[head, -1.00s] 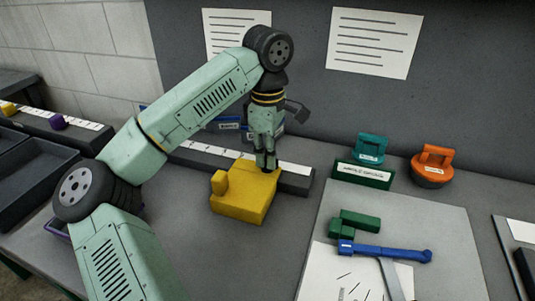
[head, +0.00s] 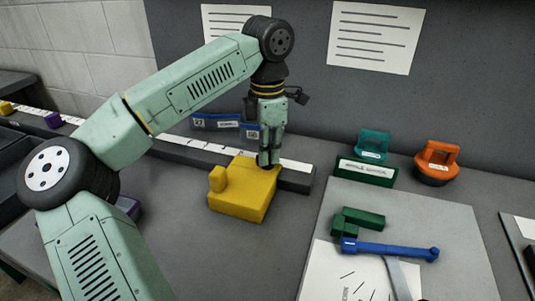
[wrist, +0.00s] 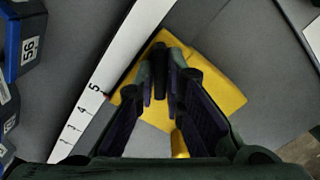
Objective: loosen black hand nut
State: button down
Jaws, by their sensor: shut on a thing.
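A yellow block (head: 240,193) with a raised knob on its left lies on the bench, against a white-marked rail. My gripper (head: 268,161) points down over the block's back right part, with its fingertips close together there. In the wrist view my gripper (wrist: 164,72) is shut on a small dark thing that I take for the black hand nut (wrist: 160,60). The fingers cover most of the nut, so its shape and thread do not show. The yellow block also shows behind the fingers in the wrist view (wrist: 222,85).
The numbered rail (head: 296,176) runs just behind the block. Blue labelled blocks (head: 222,122) stand behind it. To the right are a teal-handled thing (head: 374,147), an orange-handled thing (head: 437,162), and a grey board (head: 455,225) with a blue tool (head: 392,250). Bench in front of the block is clear.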

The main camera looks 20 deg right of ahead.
jog(key=n+b, duration=0.1)
jog(key=n, duration=0.4)
jog(key=shift+n, duration=0.3)
jog(key=n+b, duration=0.1)
jog(key=n, duration=0.3)
jog(key=shift+n, duration=0.3)
jog(key=c, duration=1.7)
grip_release()
notch_tip(320, 180, up, 12)
